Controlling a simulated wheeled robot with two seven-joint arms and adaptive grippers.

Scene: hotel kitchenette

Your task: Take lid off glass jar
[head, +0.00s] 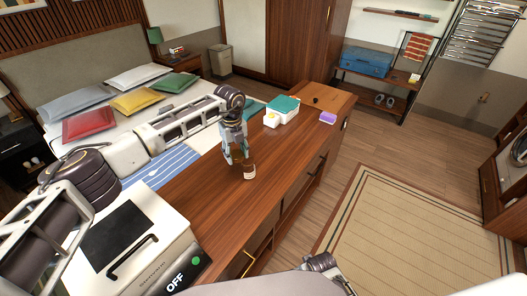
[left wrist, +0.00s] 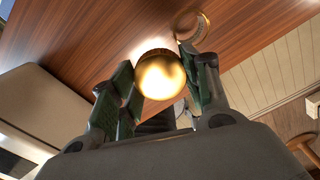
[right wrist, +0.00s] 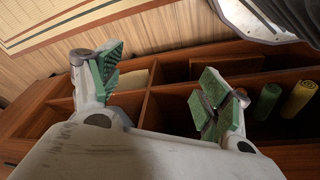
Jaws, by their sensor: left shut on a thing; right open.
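A small glass jar (head: 249,173) with a pale label and dark contents stands on the wooden counter, just below my left gripper (head: 238,158). In the left wrist view, my left gripper (left wrist: 160,80) is shut on a round gold lid (left wrist: 160,76), held between its green finger pads. My right gripper (right wrist: 165,85) is open and empty, away from the jar, facing open shelf compartments.
The wooden counter (head: 215,200) has free room around the jar. A white box with a teal top (head: 284,109) and a purple item (head: 328,118) stand farther back. A white appliance marked OFF (head: 130,240) stands at the near left. Rolled green (right wrist: 267,101) and yellow (right wrist: 299,99) items lie in a shelf compartment.

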